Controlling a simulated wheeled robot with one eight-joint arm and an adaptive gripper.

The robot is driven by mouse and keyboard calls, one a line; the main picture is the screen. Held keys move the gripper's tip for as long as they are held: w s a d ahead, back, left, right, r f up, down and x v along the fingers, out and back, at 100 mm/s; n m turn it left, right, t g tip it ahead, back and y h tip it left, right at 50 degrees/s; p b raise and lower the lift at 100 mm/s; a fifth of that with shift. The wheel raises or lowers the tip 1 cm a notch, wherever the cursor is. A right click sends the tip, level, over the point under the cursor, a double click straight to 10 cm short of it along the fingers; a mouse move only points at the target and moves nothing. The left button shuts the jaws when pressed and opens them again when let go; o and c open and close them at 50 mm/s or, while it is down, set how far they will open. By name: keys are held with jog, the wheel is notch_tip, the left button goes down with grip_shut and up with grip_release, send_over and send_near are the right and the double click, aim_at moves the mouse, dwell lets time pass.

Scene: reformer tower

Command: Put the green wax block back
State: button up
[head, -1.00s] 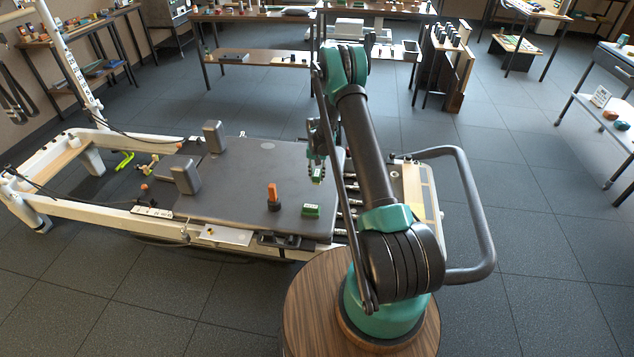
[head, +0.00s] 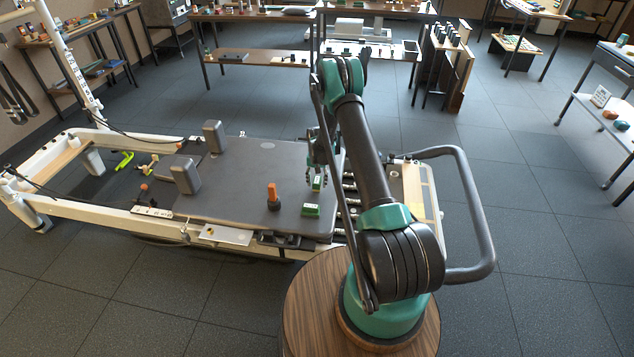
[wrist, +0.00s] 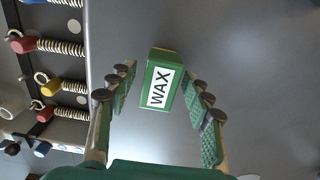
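In the wrist view a green block with a white WAX label (wrist: 160,88) lies between the two fingers of my gripper (wrist: 160,72). Grey shows beyond it, and a gap is visible between the block and the pads on both sides. My gripper (head: 318,178) points down over the right part of the grey padded carriage in the head view. A green piece with a pale patch shows at its fingertips there. Another green block with a pale label (head: 312,210) lies on the carriage, nearer to me. I cannot tell whether the block between the fingers touches the carriage.
An orange-topped dark piece (head: 273,196) stands on the carriage (head: 235,190) left of the nearer green block. Two shoulder rests (head: 186,178) stand farther left. Springs with coloured ends (wrist: 60,46) lie beyond the carriage edge. Free carriage surface surrounds the fingers.

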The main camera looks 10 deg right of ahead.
notch_tip(320, 180, up, 13)
notch_tip(320, 180, up, 12)
jog(key=t, duration=0.1)
send_over(317, 180)
jog(key=s+d, duration=0.1)
jog(key=s, duration=0.6)
jog(key=s+d+r+n+t, duration=0.1)
jog(key=s+r, duration=0.4)
jog(key=s, duration=0.6)
jog(key=s+d+r+n+t, duration=0.1)
jog(key=s+r+n, duration=0.1)
jog(key=s+r, duration=0.65)
jog(key=s+f, duration=0.2)
jog(key=s, duration=0.5)
jog(key=s+d+f+t, duration=0.1)
jog(key=s+f, duration=0.1)
jog(key=s, duration=0.6)
jog(key=shift+f+n, duration=0.25)
jog(key=shift+n, duration=0.05)
jog(key=shift+w, duration=0.1)
